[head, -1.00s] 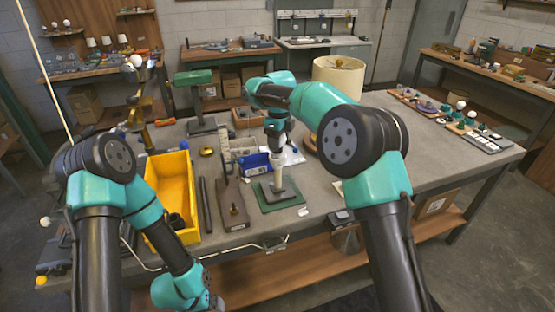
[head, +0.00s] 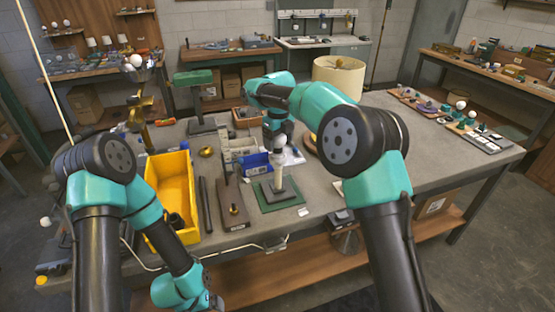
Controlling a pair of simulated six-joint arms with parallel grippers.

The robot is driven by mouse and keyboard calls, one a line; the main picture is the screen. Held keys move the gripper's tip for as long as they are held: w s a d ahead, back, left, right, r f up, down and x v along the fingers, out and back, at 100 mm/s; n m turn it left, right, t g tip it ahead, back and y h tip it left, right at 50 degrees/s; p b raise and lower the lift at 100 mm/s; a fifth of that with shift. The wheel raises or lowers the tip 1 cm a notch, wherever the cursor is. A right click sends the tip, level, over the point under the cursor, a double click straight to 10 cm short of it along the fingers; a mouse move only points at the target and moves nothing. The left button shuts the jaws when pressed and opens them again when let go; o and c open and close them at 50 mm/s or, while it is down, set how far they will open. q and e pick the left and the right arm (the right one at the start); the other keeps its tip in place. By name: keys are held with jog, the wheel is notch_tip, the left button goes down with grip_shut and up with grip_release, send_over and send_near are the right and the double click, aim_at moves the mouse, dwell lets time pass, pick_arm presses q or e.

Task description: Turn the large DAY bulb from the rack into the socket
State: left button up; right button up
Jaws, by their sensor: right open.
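A white round bulb (head: 280,141) shows at the top of a pale upright post (head: 278,176). The post stands on a dark green mat (head: 288,202) in the middle of the bench. My right gripper (head: 277,131) is open, at the bulb and just behind it in the head view; a small gap or light touch cannot be told. Whether the bulb is seated in a socket is too small to tell.
A yellow bin (head: 170,184) stands left of the mat, with a dark rod and a wooden board (head: 232,202) between. A blue box (head: 256,162) sits behind the mat. A cream lampshade (head: 338,80) stands at the back.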

jog(key=n, duration=0.7)
jog(key=shift+w+d, duration=0.1)
jog(key=c, duration=0.8)
jog(key=shift+o, duration=0.2)
jog(key=o, duration=0.4)
jog(key=shift+m, duration=0.5)
jog(key=o, duration=0.6)
jog(key=shift+r, duration=0.1)
